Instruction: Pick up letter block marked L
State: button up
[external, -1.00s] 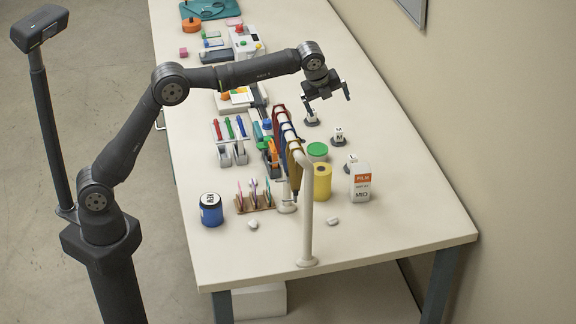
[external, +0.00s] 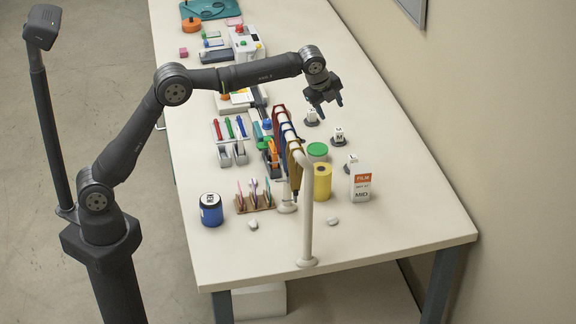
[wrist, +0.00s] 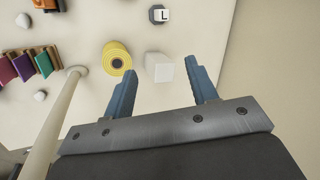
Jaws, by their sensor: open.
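The block marked L (wrist: 164,15) is white with a black letter and sits in a dark base near the top of the wrist view. It appears to be the small block (external: 351,160) behind the film carton in the external view, though its letter is not legible there. My gripper (external: 328,105) is high above the table, by the far end of the hanging rack. In the wrist view its blue fingers (wrist: 160,82) are apart and empty, with the L block beyond their tips.
The film carton (external: 360,187) and yellow roll (external: 322,186) stand close to the L block. A block marked M (external: 338,134) and another block (external: 312,116) stand farther back. The white rack (external: 306,215) rises on the left.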

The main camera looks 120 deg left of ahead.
jog(key=s+a+f+n+t+h, duration=0.1)
jog(key=a+f+n, duration=0.4)
jog(key=f+n, duration=0.75)
jog(key=n, duration=0.3)
send_near(349, 157)
jog(key=shift+m, duration=0.25)
jog(key=x, duration=0.6)
jog(key=shift+d+f, duration=0.15)
jog(key=shift+d, duration=0.1)
jog(key=shift+t, duration=0.3)
jog(key=shift+a+x, duration=0.1)
jog(key=shift+x, duration=1.3)
jog(key=shift+a+x, duration=0.15)
jog(key=shift+x, duration=1.25)
jog(key=c, duration=0.9)
